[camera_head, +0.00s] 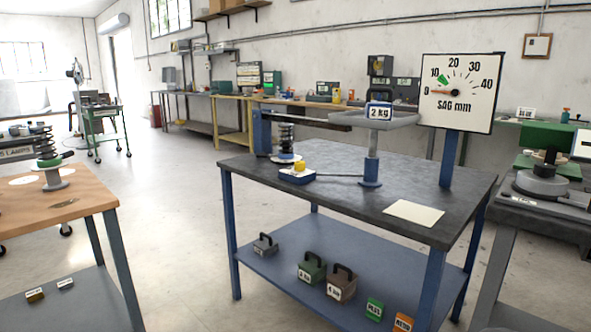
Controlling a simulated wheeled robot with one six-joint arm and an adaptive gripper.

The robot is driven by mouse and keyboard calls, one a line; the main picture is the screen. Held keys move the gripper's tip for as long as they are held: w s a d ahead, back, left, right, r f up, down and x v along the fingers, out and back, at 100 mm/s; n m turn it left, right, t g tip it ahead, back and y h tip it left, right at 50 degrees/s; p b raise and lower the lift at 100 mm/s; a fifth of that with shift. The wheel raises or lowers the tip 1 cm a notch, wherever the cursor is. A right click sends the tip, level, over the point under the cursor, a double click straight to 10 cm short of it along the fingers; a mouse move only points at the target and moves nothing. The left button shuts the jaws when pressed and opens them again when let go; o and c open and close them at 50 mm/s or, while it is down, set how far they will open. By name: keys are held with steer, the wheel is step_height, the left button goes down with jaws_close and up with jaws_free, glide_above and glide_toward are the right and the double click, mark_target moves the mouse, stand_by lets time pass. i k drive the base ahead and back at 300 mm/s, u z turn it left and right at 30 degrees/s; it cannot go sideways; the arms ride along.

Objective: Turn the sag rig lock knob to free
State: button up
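The sag rig stands on a dark-topped blue table (330,205). A small blue-and-white box with a yellow knob (299,167) on top sits near the table's front left; it looks like the lock knob, but its setting is too small to read. A dark spring (286,138) stands behind it under a beam (300,118). A grey tray (400,122) on a post holds a block marked 2 kg (379,111). The SAG mm dial (458,95) has its orange needle near 0 and a green mark near 10. My gripper is not in view.
A pale sheet (414,213) lies at the table's front right. Several handled weights, including a brown one (341,282), sit on the lower shelf. A wooden-topped bench (50,205) stands left, a machine bench (545,200) right. Open floor (180,240) lies between the left bench and table.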

mark_target(299, 165)
steer(key=u, duration=0.6)
steer(key=i, duration=0.6)
steer(key=u, duration=0.65)
steer(key=i, duration=0.65)
steer(key=z, duration=0.65)
steer(key=i, duration=0.75)
steer(key=z, duration=0.75)
